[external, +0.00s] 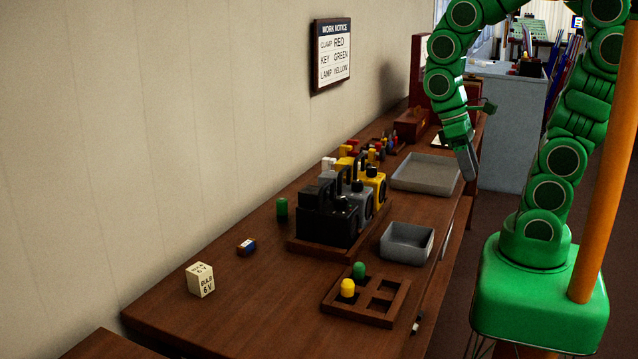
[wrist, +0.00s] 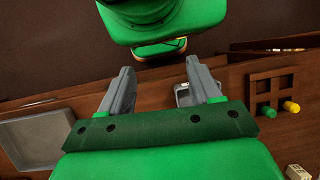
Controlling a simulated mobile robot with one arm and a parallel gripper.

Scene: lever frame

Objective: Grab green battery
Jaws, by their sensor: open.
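A green cylinder (external: 282,208) stands upright on the wooden bench near the wall, left of the black lamp box. A second green piece (external: 359,270) with a rounded top sits in a compartment of the wooden rack (external: 390,317); it also shows in the wrist view (wrist: 267,113). I cannot tell for certain which of the two is the battery. My gripper (external: 468,168) is at the bench's right edge beside the large grey tray, well away from both. In the wrist view my gripper (wrist: 160,68) has its fingers apart with nothing held between them.
A yellow piece (external: 347,288) shares the rack. Black, grey and yellow lamp boxes (external: 327,222) stand mid-bench. A small grey bin (external: 406,243) and large grey tray (external: 427,174) lie along the right side. A cream cube (external: 200,280) and small battery-like block (external: 246,246) sit front left.

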